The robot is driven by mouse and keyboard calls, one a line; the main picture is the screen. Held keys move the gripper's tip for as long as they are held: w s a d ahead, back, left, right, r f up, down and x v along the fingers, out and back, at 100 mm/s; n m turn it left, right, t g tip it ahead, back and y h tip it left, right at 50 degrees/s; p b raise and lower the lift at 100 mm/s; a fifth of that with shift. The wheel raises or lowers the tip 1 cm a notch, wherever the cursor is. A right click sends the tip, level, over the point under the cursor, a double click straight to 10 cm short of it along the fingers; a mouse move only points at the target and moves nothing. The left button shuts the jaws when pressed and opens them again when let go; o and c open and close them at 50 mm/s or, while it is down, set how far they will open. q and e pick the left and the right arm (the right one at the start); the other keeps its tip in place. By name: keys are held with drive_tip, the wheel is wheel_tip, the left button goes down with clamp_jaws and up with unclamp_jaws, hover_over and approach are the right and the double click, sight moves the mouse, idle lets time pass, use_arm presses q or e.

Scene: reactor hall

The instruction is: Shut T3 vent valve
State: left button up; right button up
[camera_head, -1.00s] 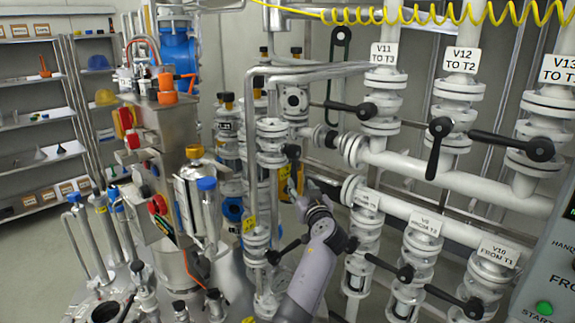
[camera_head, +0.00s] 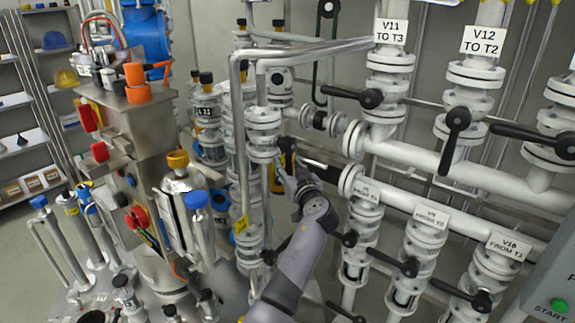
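No label reading T3 vent is legible. A white flanged valve (camera_head: 263,136) stands on the vertical pipe at the centre. Its dark handle (camera_head: 287,147) sits on the right side, with the lower part pointing down toward my gripper. My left gripper (camera_head: 287,181) is just below and beside this handle, partly hidden by its own grey wrist. Its fingers are small and dark; I cannot tell whether they touch the handle or how far apart they are. My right gripper is not in view.
Valves labelled V11 TO T3 (camera_head: 390,32) and V12 TO T2 (camera_head: 481,40) stand at right, with black levers. V9 (camera_head: 432,217) and V10 (camera_head: 508,246) lie below. A steel cabinet (camera_head: 135,130) stands left. Pipes crowd closely around my arm.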

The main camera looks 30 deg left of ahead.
use_arm(q)
clamp_jaws()
idle(0.3)
idle(0.5)
